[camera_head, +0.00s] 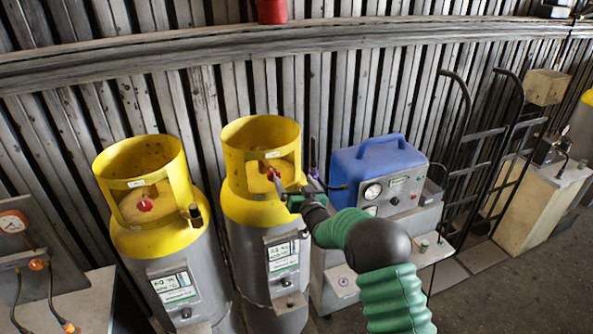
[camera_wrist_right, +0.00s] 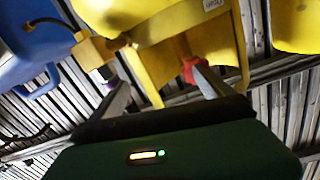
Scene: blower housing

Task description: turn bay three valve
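Two grey cylinders with yellow collared tops stand side by side, the left cylinder (camera_head: 160,200) and the middle cylinder (camera_head: 262,215). Each has a small red valve knob inside its collar: the left knob (camera_head: 145,205) and the middle knob (camera_head: 272,172). My right gripper (camera_head: 276,184) reaches into the middle cylinder's collar opening from the right. In the right wrist view its fingers (camera_wrist_right: 160,84) are spread apart. The red knob (camera_wrist_right: 189,70) shows at the right finger's tip, not centred between the fingers; I cannot tell whether they touch. My left gripper is out of view.
A blue machine (camera_head: 378,172) with gauges stands right of the middle cylinder. Black hand trucks (camera_head: 475,160) lean farther right. A gauge (camera_head: 13,222) and cables are at far left. A ribbed metal wall (camera_head: 340,90) closes the back. The collar walls surround the knob closely.

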